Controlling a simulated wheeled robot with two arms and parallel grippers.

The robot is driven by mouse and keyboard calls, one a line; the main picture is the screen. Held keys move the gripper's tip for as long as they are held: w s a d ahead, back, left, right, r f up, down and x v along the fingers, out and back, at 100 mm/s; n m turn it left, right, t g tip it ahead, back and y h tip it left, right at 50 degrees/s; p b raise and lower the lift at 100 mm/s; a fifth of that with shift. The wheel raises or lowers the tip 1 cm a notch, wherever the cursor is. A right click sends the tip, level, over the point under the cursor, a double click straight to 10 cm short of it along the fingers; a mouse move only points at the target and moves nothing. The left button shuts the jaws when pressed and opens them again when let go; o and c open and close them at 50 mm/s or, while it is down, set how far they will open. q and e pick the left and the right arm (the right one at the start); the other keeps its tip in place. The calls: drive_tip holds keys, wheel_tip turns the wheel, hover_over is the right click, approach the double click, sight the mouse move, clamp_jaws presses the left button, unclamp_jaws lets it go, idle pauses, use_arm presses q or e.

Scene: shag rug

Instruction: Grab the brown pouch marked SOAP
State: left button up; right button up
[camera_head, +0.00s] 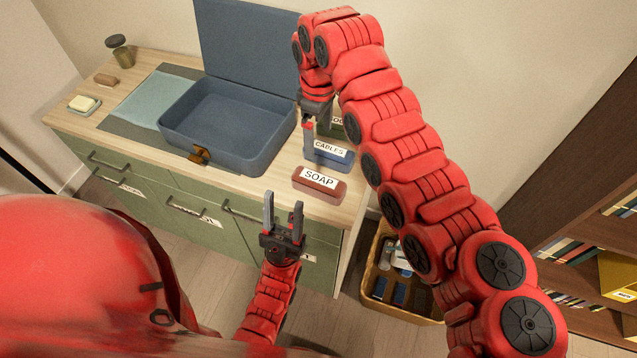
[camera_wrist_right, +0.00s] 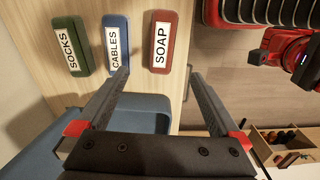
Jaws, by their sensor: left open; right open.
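The brown pouch marked SOAP (camera_head: 306,188) lies flat on the dresser top near its front right corner, label up. In the right wrist view the SOAP pouch (camera_wrist_right: 156,66) lies beyond and between my right fingertips, with nothing touching it. My right gripper (camera_wrist_right: 159,78) is open and empty; in the head view it points down over the dresser beside the blue CABLES pouch (camera_head: 345,161), partly hidden by its own wrist. My left gripper (camera_head: 284,207) is open and empty, in front of the dresser's front edge, lower left of the SOAP pouch.
A green SOCKS pouch (camera_wrist_right: 66,30) lies beyond CABLES (camera_wrist_right: 117,22). An open blue case (camera_head: 217,157) stands left of the pouches. Soap bars (camera_head: 84,104) and a jar (camera_head: 122,54) are at far left. A basket (camera_head: 376,297) stands on the floor, right of the dresser.

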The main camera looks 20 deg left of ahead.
approach(318, 179)
drive_tip(key=shift+w+a+f, duration=0.1)
drive_tip(key=shift+w, duration=0.05)
wheel_tip(318, 179, down, 5)
drive_tip(key=shift+r+p, duration=0.15)
drive_tip(key=shift+p, duration=1)
drive_tip(key=p, duration=0.1)
drive_tip(key=f+p, duration=0.2)
drive_tip(key=shift+s+d+f, duration=0.25)
drive_tip(key=shift+s, duration=0.05)
drive_tip(key=shift+f, duration=0.7)
drive_tip(key=shift+w+f, duration=0.1)
drive_tip(key=shift+f, duration=0.7)
drive_tip(key=c, duration=1.5)
drive_tip(key=shift+a, duration=0.1)
